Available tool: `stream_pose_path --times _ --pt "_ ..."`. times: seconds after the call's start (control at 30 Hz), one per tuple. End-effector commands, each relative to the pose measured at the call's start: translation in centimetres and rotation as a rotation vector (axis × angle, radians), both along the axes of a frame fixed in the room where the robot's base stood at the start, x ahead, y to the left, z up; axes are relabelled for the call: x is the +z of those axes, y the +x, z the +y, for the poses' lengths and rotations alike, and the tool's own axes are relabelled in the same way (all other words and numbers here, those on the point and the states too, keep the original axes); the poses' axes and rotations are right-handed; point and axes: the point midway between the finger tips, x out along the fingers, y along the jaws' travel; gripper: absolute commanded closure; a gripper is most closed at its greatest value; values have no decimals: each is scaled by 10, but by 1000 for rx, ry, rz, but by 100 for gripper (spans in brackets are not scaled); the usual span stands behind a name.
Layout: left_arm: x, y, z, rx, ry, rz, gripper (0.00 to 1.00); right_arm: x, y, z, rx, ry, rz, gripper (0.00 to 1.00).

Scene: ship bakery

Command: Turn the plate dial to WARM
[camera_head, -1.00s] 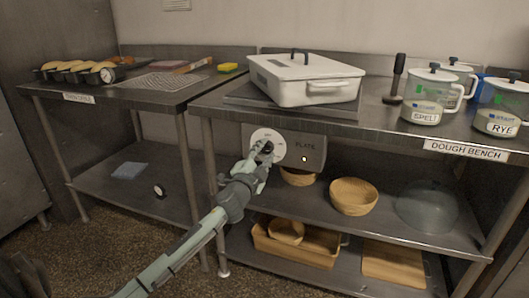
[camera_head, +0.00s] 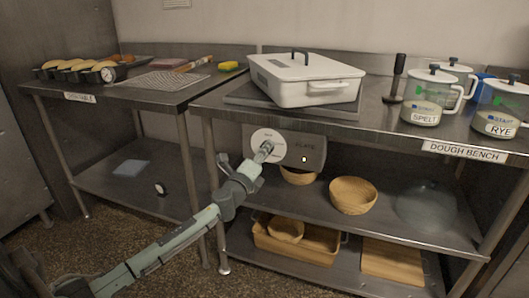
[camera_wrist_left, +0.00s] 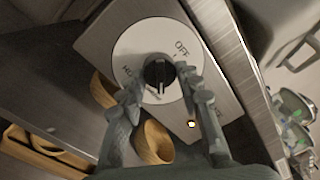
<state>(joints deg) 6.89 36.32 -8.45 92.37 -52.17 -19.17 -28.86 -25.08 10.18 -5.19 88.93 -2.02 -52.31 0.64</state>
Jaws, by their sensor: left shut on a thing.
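The plate dial is a round white face (camera_head: 262,136) on a grey box marked PLATE (camera_head: 308,146), under the front of the dough bench. In the left wrist view its black knob (camera_wrist_left: 160,74) has a pale pointer line pointing down the picture, toward small lettering. OFF reads at the upper right of the face (camera_wrist_left: 181,50); the other labels are too small to read surely. My left gripper (camera_head: 264,152) is at the dial, shut on the knob, and hides part of it in the head view. In the left wrist view its fingers lie on either side of the knob.
A small light (camera_wrist_left: 192,124) glows on the box. A white lidded pan (camera_head: 305,80) sits on a dark plate (camera_head: 245,98) above. Wooden bowls (camera_head: 353,195) and a glass dome (camera_head: 425,205) stand on the shelf below. Labelled jars (camera_head: 425,115) stand at the right.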

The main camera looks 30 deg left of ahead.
Motion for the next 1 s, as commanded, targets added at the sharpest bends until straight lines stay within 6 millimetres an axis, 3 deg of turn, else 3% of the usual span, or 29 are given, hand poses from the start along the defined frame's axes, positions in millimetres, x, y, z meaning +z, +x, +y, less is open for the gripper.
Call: stream_pose_path --times 0.4,0.97,1.0 --pt "0 0 1 0 182 44 95 -3 -2 0 2 -1 2 74" --pt "0 0 1 0 205 50 95 -3 -2 0 2 -1 2 74" --pt "0 0 1 0 205 50 61 -3 -2 0 2 -1 2 74"
